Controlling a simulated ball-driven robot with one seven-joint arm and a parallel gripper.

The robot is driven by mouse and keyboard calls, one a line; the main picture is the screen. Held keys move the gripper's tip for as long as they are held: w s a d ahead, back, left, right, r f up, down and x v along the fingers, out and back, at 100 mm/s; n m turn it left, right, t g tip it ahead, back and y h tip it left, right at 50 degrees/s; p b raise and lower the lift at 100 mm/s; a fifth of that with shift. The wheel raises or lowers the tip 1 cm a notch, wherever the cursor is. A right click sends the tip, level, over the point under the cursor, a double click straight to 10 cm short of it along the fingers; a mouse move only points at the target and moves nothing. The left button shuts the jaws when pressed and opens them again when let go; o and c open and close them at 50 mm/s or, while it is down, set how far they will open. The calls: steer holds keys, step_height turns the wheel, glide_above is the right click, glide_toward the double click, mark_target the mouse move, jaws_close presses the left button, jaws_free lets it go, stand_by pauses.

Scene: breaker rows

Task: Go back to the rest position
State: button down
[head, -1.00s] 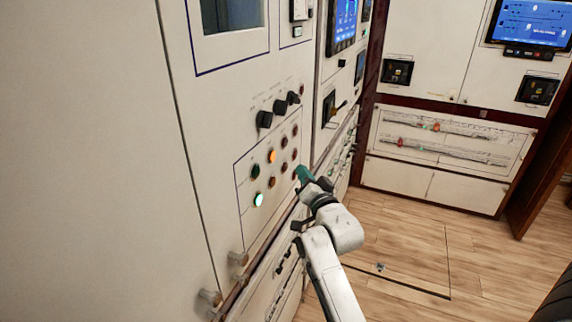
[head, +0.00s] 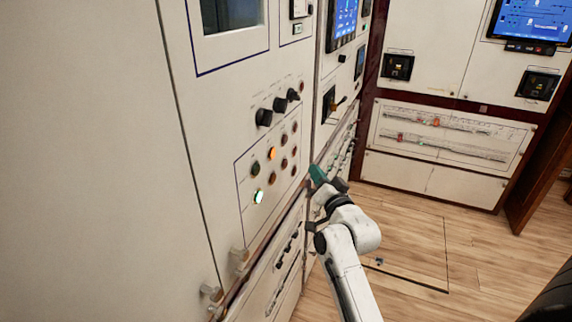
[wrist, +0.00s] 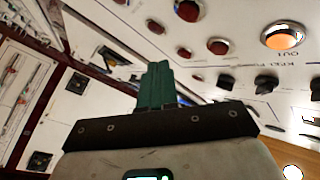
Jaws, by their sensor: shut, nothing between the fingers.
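My gripper (head: 317,174) is shut and empty, its teal fingers pressed together. In the head view it is in front of the cabinet panel, right of the block of round buttons (head: 272,153), and appears apart from it. In the wrist view my gripper (wrist: 157,85) points up the frame, with an orange-lit button (wrist: 282,38) and dark red buttons beyond it to the right. In the head view one lower button (head: 258,197) glows green-white. The white arm reaches up from the bottom of the frame.
Black knobs (head: 279,104) stick out above the buttons. Metal handles (head: 238,256) project at the cabinet's lower edge. Breaker rows (head: 288,245) lie below the panel, left of the arm. Wood floor (head: 410,225) to the right is open. A far cabinet (head: 432,185) closes the back.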

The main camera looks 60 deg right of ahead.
stand_by(0.3)
steer(key=w+a+f+n+g+y, duration=0.1)
steer(key=a+f+n+g+y, duration=0.3)
steer(key=a+f, duration=0.55)
steer(key=a+f+n+g+y, duration=0.1)
steer(key=a+f+n+y, duration=0.5)
steer(key=a, duration=0.6)
steer(key=s+a+f+n+g+y, duration=0.1)
steer(key=s+a+f+n+g, duration=0.1)
steer(key=s+a, duration=0.4)
steer(key=s+a+f+n+g+y, duration=0.1)
steer(key=s+a+f+g, duration=0.4)
steer(key=s, duration=0.5)
steer(key=shift+s+a+f+n+g+y, duration=0.15)
steer(key=shift+a+f+n+g+y, duration=0.15)
steer(key=shift+a+n+g, duration=0.65)
